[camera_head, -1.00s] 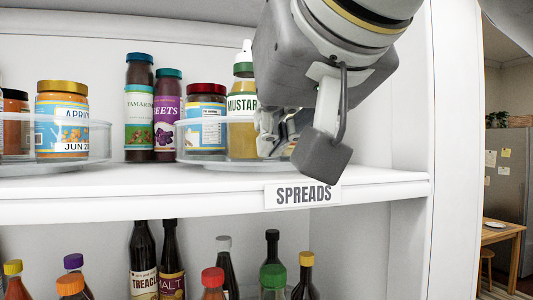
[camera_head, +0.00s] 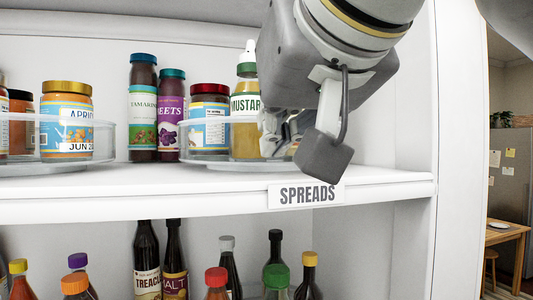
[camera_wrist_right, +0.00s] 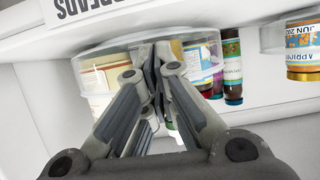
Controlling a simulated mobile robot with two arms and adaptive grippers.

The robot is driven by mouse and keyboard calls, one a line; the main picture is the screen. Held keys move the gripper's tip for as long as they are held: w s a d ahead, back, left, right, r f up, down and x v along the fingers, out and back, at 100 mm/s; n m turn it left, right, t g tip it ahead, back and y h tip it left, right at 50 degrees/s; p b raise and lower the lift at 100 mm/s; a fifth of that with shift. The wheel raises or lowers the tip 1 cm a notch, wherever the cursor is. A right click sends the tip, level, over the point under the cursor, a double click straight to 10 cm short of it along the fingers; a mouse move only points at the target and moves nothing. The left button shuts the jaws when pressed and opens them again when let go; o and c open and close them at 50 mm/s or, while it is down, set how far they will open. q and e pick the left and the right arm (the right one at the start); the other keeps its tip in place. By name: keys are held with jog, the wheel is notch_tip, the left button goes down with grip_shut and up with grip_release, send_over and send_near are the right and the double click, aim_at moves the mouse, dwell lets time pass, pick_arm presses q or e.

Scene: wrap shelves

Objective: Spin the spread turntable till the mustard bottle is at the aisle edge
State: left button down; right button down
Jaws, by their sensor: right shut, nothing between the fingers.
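The mustard bottle (camera_head: 245,130), yellow with a white tip and green cap, stands upright on the clear-rimmed spread turntable (camera_head: 188,135) above the SPREADS label. My left gripper is not in view.
A second clear turntable (camera_head: 107,145) with an orange jam jar (camera_head: 67,125) is at the left. Tamarind (camera_head: 143,105) and beets (camera_head: 171,112) jars stand between the turntables. The SPREADS label (camera_head: 306,194) is on the shelf's front edge. Several bottles fill the shelf below.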

jog(key=shift+w+a+p, duration=0.1)
jog(key=shift+w+p, duration=0.4)
jog(key=shift+w, duration=0.35)
dwell(0.3)
jog(key=shift+w+d, duration=0.2)
jog(key=shift+d, duration=1.4)
jog(key=shift+w+d+p, duration=0.3)
jog(key=shift+w+d, duration=0.1)
jog(key=shift+d, duration=0.3)
jog(key=shift+w+d+p, duration=0.25)
jog(key=shift+w+d, duration=0.1)
jog(key=shift+d, duration=0.3)
jog(key=shift+s, duration=0.1)
jog(key=s, duration=0.1)
jog(key=s+d, duration=0.1)
jog(key=s, duration=0.1)
jog(key=shift+d, duration=0.3)
jog(key=shift+w, duration=0.1)
